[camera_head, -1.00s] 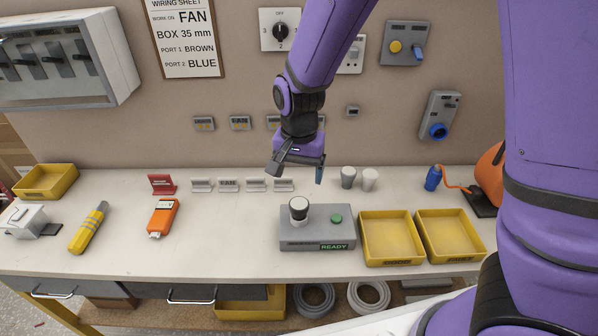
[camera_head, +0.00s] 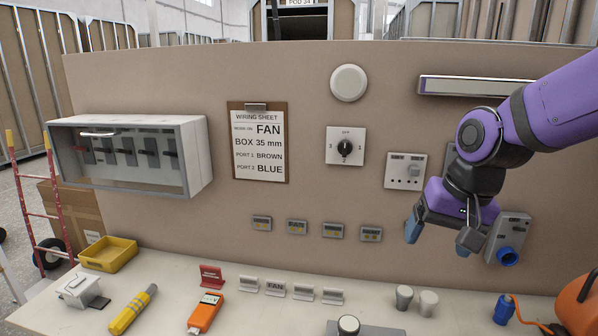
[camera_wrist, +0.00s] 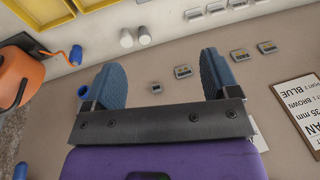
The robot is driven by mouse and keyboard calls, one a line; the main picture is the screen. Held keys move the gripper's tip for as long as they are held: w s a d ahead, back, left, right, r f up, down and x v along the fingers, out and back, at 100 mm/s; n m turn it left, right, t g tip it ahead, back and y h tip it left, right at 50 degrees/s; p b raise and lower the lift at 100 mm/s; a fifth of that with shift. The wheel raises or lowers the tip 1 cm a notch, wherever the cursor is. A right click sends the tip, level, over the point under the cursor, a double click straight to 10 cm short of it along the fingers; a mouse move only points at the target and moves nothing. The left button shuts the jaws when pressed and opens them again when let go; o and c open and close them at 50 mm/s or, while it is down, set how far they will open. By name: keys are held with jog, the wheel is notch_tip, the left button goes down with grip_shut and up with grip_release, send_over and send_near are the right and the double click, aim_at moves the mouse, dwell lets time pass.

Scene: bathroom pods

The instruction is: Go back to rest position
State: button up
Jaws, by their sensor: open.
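My gripper (camera_head: 437,240) is open and empty in the head view. It hangs in the air in front of the wall at the right, overlapping a grey box with a blue round socket (camera_head: 507,256). In the wrist view my gripper (camera_wrist: 160,82) shows its two blue-grey fingers spread wide with nothing between them. My purple arm comes in from the right edge of the head view.
The workbench (camera_head: 250,320) carries an orange tester (camera_head: 205,312), a yellow tool (camera_head: 133,309), a yellow tray (camera_head: 108,253) and two small cups (camera_head: 404,297). A breaker box (camera_head: 130,152) and wiring sheet (camera_head: 257,143) are on the wall.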

jog(key=s+d+r+n+t+h, duration=0.1)
jog(key=s+d+r, duration=0.2)
jog(key=s, duration=0.3)
jog(key=s+d+r+n+t, duration=0.1)
jog(key=s+d+r+t, duration=0.1)
jog(key=s+d+r, duration=0.2)
jog(key=s, duration=0.2)
jog(key=shift+s+d+r+h, duration=0.25)
jog(key=shift+s+d+h, duration=0.05)
jog(key=shift+d+h, duration=0.1)
